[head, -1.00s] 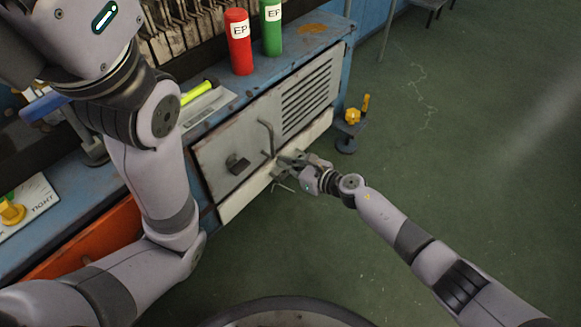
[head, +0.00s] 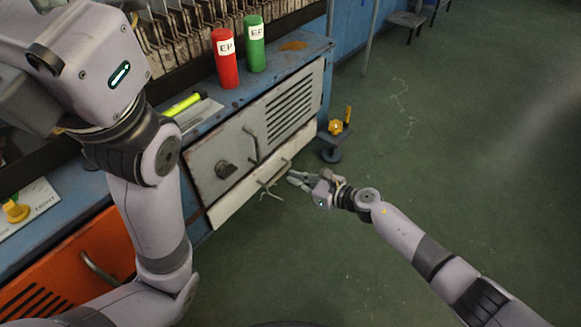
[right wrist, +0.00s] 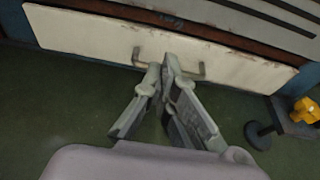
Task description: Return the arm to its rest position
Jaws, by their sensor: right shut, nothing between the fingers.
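My right gripper (head: 293,178) is shut and empty, in front of the pale lower drawer of the blue machine. In the right wrist view its fingertips (right wrist: 168,60) meet in front of the drawer's bar handle (right wrist: 194,73). In the head view a small gap shows between the fingertips and the handle (head: 269,186). The lower drawer front (head: 232,204) looks flush or nearly so below the grey door. My right arm (head: 408,238) reaches in from the lower right. My left arm (head: 150,215) fills the left side, and its gripper is not visible.
A red bottle (head: 226,62) and a green bottle (head: 254,45) stand on the machine's top ledge. A grey door (head: 225,150) has a knob and handle. A yellow knob on a stand (head: 335,128) is beyond my right gripper. Green floor (head: 480,130) is open to the right.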

